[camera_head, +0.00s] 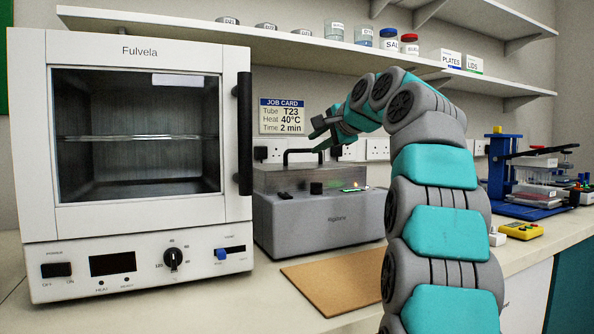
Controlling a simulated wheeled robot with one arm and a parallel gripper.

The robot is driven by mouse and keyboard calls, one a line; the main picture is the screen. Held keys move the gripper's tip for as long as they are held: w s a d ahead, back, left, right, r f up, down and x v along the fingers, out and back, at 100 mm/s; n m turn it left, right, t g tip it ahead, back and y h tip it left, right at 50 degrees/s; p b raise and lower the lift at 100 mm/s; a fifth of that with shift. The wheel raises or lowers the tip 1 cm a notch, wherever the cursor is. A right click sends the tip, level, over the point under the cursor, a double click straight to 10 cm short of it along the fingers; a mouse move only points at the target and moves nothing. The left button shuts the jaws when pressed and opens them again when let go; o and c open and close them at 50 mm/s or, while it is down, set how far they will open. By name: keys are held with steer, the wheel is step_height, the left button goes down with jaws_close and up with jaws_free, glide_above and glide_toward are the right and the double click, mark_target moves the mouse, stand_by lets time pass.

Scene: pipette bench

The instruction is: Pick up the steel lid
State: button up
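The steel lid (285,180) sits on top of the grey bath unit (320,226), at the middle of the head view. A black arched handle (300,151) rises from the lid. My gripper (317,138) is close to the handle's right end, seen from behind. Its fingers point left and look spread, with nothing visible between them. I cannot tell from this view whether a finger touches the handle. My arm hides part of the bench to the right of the bath.
A white Fulvela oven (130,239) with a glass door stands left of the bath. A brown board (325,284) lies in front of the bath. Shelves (300,46) with jars and boxes hang above. A blue rack (497,167) and yellow device (521,230) stand at right.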

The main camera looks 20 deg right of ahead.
mark_target(305, 150)
steer(key=shift+x, duration=3.65)
steer(key=shift+s+a+f, duration=0.15)
steer(key=shift+c, duration=0.2)
jaws_close()
